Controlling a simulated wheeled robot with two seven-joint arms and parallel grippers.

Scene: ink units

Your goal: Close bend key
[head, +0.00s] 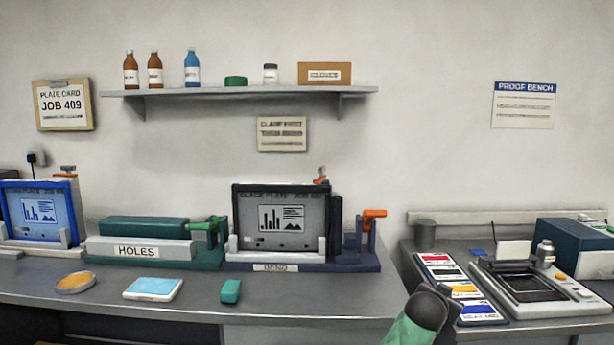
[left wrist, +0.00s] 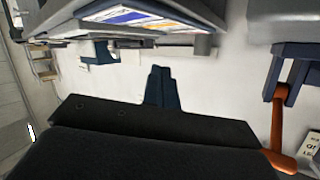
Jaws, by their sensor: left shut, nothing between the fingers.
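The bend unit (head: 350,264) stands on the bench with a BEND label on its front. A black-framed plate (head: 240,215) stands upright in it. Its orange key lever (head: 374,214) rises at the right end, its handle at the top. The left wrist view is upside down, and the orange lever (left wrist: 278,125) shows at its right edge. My left gripper (left wrist: 160,72) is shut and empty, apart from the lever. In the head view a dark and green arm part shows at the bottom; its fingers cannot be made out. My right gripper is not in view.
The HOLES unit (head: 150,250) with a green lever stands left of the bend unit. A blue-framed plate (head: 38,212) is farther left. A green block (head: 231,291) and blue pad (head: 153,289) lie in front. The proof bench (head: 425,300) is at right, with colour cards (left wrist: 135,17).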

